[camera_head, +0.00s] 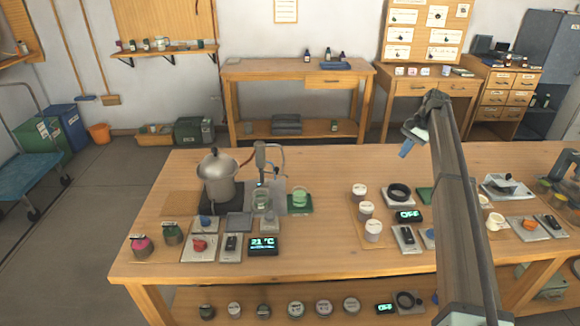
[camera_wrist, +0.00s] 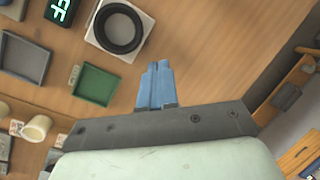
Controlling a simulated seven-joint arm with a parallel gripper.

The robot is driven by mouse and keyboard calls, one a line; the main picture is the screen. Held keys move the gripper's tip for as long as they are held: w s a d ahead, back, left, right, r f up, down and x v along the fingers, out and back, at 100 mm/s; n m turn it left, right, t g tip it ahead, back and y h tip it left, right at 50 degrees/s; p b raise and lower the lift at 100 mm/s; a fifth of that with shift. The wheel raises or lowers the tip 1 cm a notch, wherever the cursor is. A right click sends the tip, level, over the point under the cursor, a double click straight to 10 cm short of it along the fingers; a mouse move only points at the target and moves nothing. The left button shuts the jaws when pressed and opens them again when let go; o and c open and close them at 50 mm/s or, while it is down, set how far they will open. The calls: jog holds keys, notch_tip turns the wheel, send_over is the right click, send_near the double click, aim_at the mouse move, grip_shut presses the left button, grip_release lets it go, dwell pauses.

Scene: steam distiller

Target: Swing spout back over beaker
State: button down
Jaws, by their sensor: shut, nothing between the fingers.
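My gripper (camera_head: 405,150) is raised above the back of the table, right of centre. Its blue fingers (camera_wrist: 157,68) are together and empty in the wrist view, apart from every object. The steel pot (camera_head: 218,178) stands far to its left on a dark base. Beside the pot is a grey upright (camera_head: 260,156) with thin tubing (camera_head: 279,156); I cannot tell which part is the spout or which way it points. A clear glass vessel (camera_head: 262,199) stands below the upright. A beaker with green contents (camera_head: 300,197) stands on a green mat (camera_head: 299,208).
A temperature display (camera_head: 263,245) and switch panels stand in front of the pot. White-lidded jars (camera_head: 366,210) and a black ring on a white plate (camera_head: 398,193) lie between the glassware and my arm. The ring also shows in the wrist view (camera_wrist: 119,27). The table's back middle is clear.

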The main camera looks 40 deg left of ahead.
jog(key=s+a+r+n+h, duration=0.1)
jog(key=s+a, duration=0.6)
jog(key=a, duration=0.4)
jog(key=s+a+r+n+h, duration=0.1)
jog(key=s+a+n, duration=0.1)
jog(key=s+a, duration=0.5)
jog(key=s+a+r+n+h, duration=0.2)
jog(key=s+a, duration=0.6)
jog(key=a, duration=0.7)
jog(key=shift+a+g, duration=0.3)
jog(key=shift+a, duration=0.1)
jog(key=s+d+f, duration=0.3)
jog(key=s+f, duration=0.3)
jog(key=f, duration=0.4)
jog(key=shift+f, duration=0.3)
jog(key=shift+s+d+m, duration=0.15)
jog(key=shift+s+m, duration=0.05)
jog(key=shift+m, duration=0.4)
